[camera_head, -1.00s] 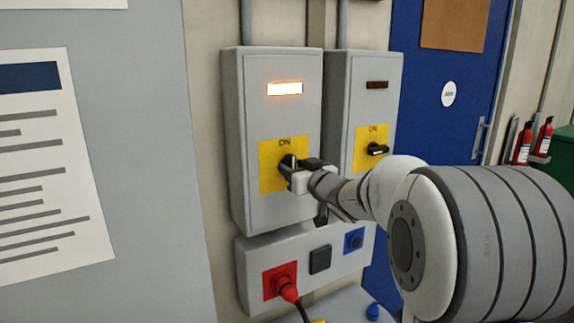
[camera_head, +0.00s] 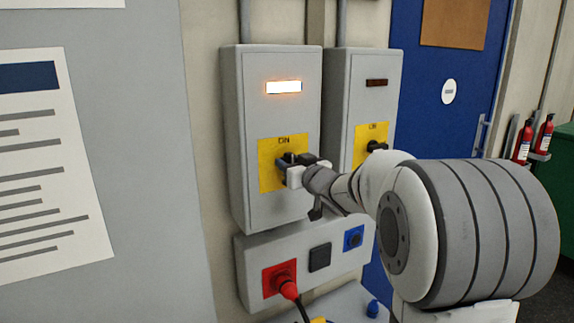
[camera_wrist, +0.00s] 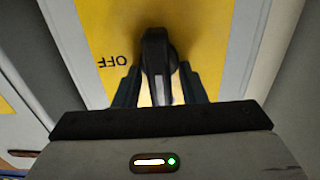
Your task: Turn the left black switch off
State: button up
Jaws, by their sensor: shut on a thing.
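The left black switch (camera_wrist: 158,62) sits on a yellow plate (camera_head: 270,172) on the left grey box (camera_head: 280,210). The plate has "ON" at its top in the head view, and "OFF" shows at the left in the wrist view. My gripper (camera_wrist: 157,90) is shut on the switch, with one finger on each side of its handle. In the head view my gripper (camera_head: 287,172) hides part of the switch. The lamp (camera_head: 284,87) on the left box is lit.
The right grey box (camera_head: 375,90) has a dark lamp and its own black switch (camera_head: 377,147), partly behind my arm. Below is a panel (camera_head: 340,262) with a red plug (camera_head: 282,280) and a blue socket (camera_head: 353,238).

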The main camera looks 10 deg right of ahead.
jog(key=shift+a+f+n+b, duration=0.1)
jog(key=shift+f+n+b, duration=0.2)
jog(key=shift+n, duration=0.1)
jog(key=n+b, duration=0.2)
jog(key=shift+s+a+f+n+b, duration=0.1)
jog(key=shift+n+b, duration=0.2)
jog(key=shift+n, duration=0.1)
jog(key=n+b, duration=0.4)
jog(key=n, duration=0.1)
jog(key=shift+a+f, duration=0.2)
jog(key=n+b, duration=0.2)
jog(key=n, duration=0.1)
jog(key=n+b, duration=0.1)
jog(key=shift+a+f+n, duration=0.15)
jog(key=shift+f+n, duration=0.1)
jog(key=shift+n, duration=0.15)
jog(key=n+b, duration=0.2)
jog(key=n, duration=0.2)
jog(key=shift+s, duration=0.1)
jog(key=shift+n+b, duration=0.35)
jog(key=shift+n, duration=0.05)
jog(key=o, duration=0.6)
jog(key=shift+r, duration=0.1)
